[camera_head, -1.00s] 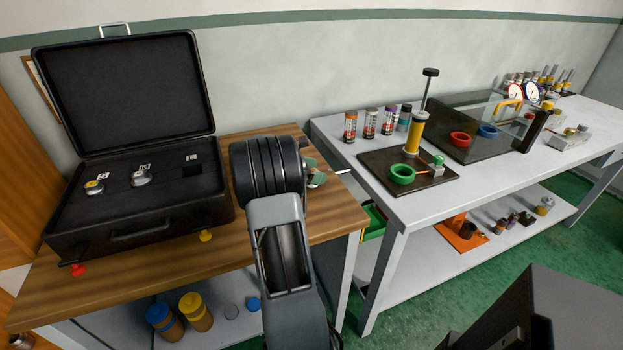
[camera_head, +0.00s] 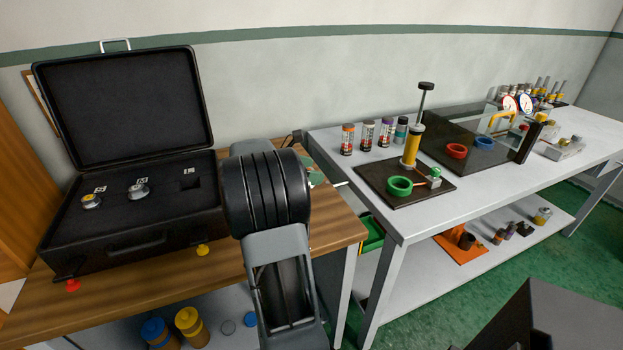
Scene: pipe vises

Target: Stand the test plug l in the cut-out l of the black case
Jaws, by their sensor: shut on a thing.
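The open black case (camera_head: 130,243) stands on the wooden bench at the left, its lid tilted up at the back. Its foam insert has a dark, square, empty cut-out (camera_head: 189,182) at the right, with a small white label behind it; I cannot read the label surely, but this may be cut-out l. Two round metal plugs stand left of it: one with a yellowish top (camera_head: 92,201), the other silver (camera_head: 138,190). My arm's dark links fill the middle, right of the case. My gripper is hidden behind them. No other test plug shows, so plug l is not visible.
A green-handled tool (camera_head: 315,178) lies partly behind my arm. The white table (camera_head: 420,222) at the right carries several cans and a dark board with a green ring (camera_head: 399,187).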

